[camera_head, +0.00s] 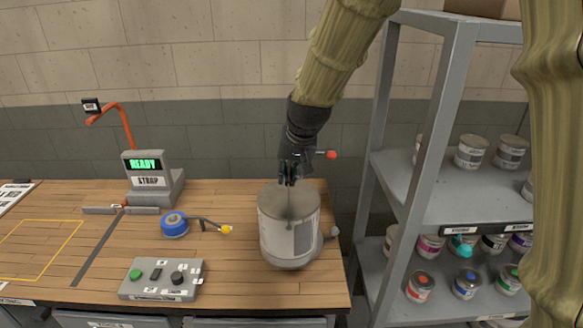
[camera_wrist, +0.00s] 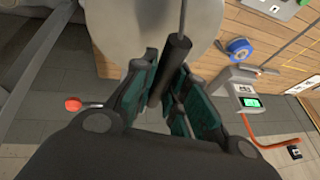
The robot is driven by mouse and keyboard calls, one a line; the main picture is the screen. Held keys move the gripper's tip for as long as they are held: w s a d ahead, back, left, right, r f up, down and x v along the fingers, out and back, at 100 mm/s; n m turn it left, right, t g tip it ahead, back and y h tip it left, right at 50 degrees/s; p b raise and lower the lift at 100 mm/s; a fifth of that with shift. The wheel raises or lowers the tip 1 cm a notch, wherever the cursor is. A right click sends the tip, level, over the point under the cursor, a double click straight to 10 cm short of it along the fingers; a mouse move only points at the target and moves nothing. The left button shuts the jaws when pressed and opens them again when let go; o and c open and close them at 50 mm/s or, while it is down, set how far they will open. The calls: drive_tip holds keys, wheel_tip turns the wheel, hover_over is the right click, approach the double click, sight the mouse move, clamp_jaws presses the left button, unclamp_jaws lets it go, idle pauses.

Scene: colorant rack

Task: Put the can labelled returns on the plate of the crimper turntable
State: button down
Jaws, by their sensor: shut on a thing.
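A pale grey can (camera_head: 290,235) with a darker label patch is at the right end of the bench; its label text is not readable. My gripper (camera_head: 290,175) is directly above it, shut on the can's thin bail handle. In the wrist view the black handle grip (camera_wrist: 170,70) lies between my fingers (camera_wrist: 165,90), with the can's pale top (camera_wrist: 125,25) beyond. The can looks upright. I cannot tell whether the can touches the turntable plate.
A red-tipped lever (camera_head: 331,154) sticks out right beside my gripper. A blue tape roll (camera_head: 174,224), a button box (camera_head: 162,279) and a scale reading READY (camera_head: 150,175) stand left on the bench. A shelf rack (camera_head: 450,205) with several cans stands right.

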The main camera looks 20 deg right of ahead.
drive_tip(key=w+d+f+p, duration=0.3)
drive_tip(key=w+f+p, duration=0.1)
drive_tip(key=w, duration=0.3)
drive_tip(key=shift+w+f+p, duration=0.15)
drive_tip(key=shift+w+p, duration=0.15)
drive_tip(key=shift+p, duration=0.05)
idle(0.4)
drive_tip(key=shift+f, duration=0.1)
drive_tip(key=c, duration=1.4)
unclamp_jaws()
drive_tip(key=shift+c, duration=0.2)
drive_tip(key=shift+d, duration=0.1)
drive_tip(key=b+v, duration=0.3)
drive_tip(key=v, duration=0.9)
